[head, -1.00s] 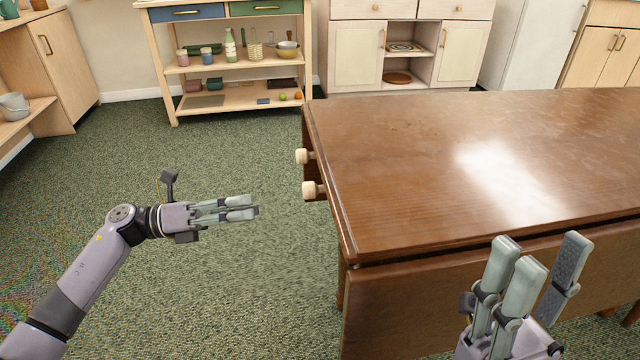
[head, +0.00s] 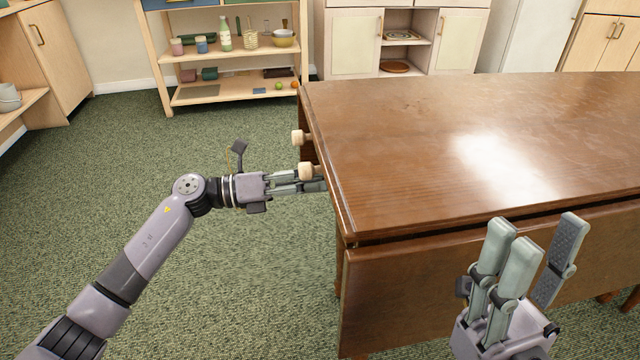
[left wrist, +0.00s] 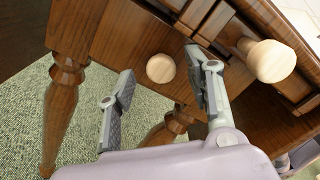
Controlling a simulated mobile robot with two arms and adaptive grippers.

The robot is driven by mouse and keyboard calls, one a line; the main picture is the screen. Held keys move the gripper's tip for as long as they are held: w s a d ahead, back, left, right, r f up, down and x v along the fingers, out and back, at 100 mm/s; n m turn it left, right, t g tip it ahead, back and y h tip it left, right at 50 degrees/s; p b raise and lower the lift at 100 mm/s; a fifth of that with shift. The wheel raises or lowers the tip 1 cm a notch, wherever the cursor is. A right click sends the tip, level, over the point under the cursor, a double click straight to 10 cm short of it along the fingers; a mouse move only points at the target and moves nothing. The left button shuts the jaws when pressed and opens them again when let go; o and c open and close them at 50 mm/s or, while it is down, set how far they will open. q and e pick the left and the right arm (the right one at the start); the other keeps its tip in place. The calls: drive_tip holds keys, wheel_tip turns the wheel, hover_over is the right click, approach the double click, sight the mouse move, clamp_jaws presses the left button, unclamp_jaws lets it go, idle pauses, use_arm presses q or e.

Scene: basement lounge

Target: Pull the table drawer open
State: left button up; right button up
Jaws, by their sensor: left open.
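The brown wooden table (head: 430,130) has pale round knobs on its left end. In the head view, one knob (head: 298,137) is farther back and another knob (head: 309,170) is nearer. My left gripper (head: 318,183) is open at the table's end, just below the nearer knob in the picture. In the left wrist view, a round knob (left wrist: 161,68) on a brown front appears between the open fingers (left wrist: 160,82); contact is not visible. A larger-looking knob (left wrist: 272,60) is right of the fingers. My right gripper (head: 540,240) is open and empty by the table's near side.
Turned table legs (left wrist: 62,105) show in the left wrist view. A shelf unit (head: 230,95) with bottles and bowls and pale cabinets (head: 352,42) stand at the back. Green carpet left of the table is clear.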

use_arm(q)
drive_tip(key=shift+x, duration=0.9)
clamp_jaws()
